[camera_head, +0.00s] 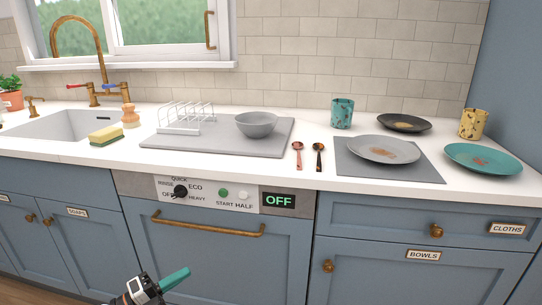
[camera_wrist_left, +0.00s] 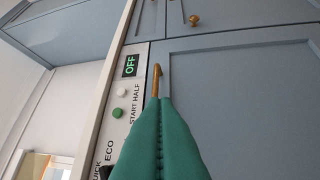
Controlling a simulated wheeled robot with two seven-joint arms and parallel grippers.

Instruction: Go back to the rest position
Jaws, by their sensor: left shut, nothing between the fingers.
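My left gripper (camera_head: 174,279) is low in front of the dishwasher, below its brass handle (camera_head: 208,226). Its teal fingers are shut together with nothing between them, and they also fill the lower middle of the left wrist view (camera_wrist_left: 160,140). In the wrist view the brass handle (camera_wrist_left: 156,80) shows just beyond the fingertips; I cannot tell the exact gap. The dishwasher door (camera_head: 225,260) is closed and its display (camera_head: 279,200) reads OFF. My right gripper is in neither view.
The counter holds a sink (camera_head: 65,125), a yellow sponge (camera_head: 106,136), a grey bowl (camera_head: 256,124) on a drying mat, a grey plate (camera_head: 384,149), a teal plate (camera_head: 483,159), a black plate (camera_head: 404,123), and two cups. Closed blue cabinets flank the dishwasher.

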